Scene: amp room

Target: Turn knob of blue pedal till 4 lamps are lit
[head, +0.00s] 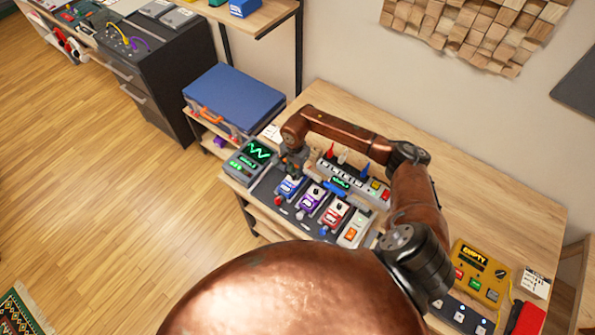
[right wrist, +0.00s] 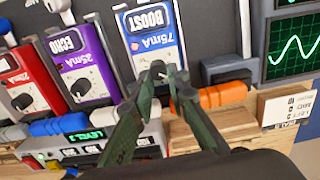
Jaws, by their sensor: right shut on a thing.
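The blue pedal (head: 291,187), marked BOOST, is leftmost in the pedal row on the dark board. In the right wrist view the blue pedal (right wrist: 148,32) lies upside down in the picture, with its knob (right wrist: 157,70) between my fingertips. My right gripper (head: 293,163) comes down from above at the pedal's back end; in its wrist view the gripper (right wrist: 160,82) is shut on the knob. The fingers hide part of the knob. A grey unit with a green LEVEL display (right wrist: 82,142) stands behind the pedals; I cannot tell how many lamps are lit. My left gripper is not in view.
A purple pedal (head: 311,199) and a red pedal (head: 335,215) stand close beside the blue one. A scope with a green wave (head: 250,160) is at the left. An orange cable plug (right wrist: 222,95) lies near my fingers. A yellow box (head: 478,275) stands farther right.

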